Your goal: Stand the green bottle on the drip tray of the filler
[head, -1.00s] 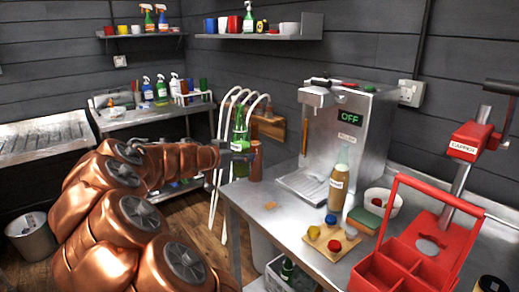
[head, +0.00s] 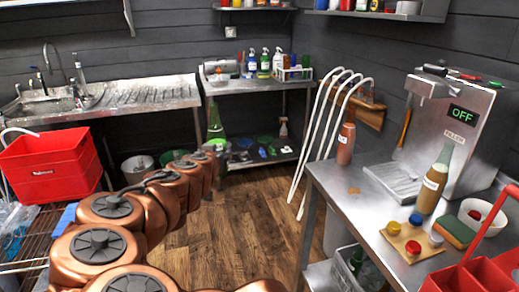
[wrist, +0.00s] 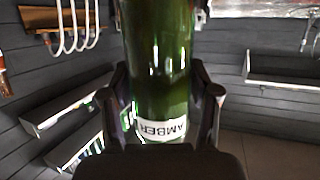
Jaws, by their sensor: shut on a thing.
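The green bottle (head: 214,121) is upright in my gripper (head: 215,143), at the end of my copper arm, left of the steel table in the head view. In the wrist view, the dark fingers of my gripper (wrist: 165,90) are closed on both sides of the green bottle (wrist: 157,60). Its white label reads AMBER; its top is cut off there. The steel filler (head: 457,128), its display showing OFF, stands on the table at right. Its drip tray (head: 393,183) is empty and well to the right of my gripper.
An amber-filled bottle (head: 433,184) stands just right of the drip tray. A reddish-brown bottle (head: 346,142) stands at the table's back left corner. Caps lie on a wooden board (head: 408,240) in front. White hoses (head: 318,125) hang behind the table. Wooden floor (head: 245,225) is open left of it.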

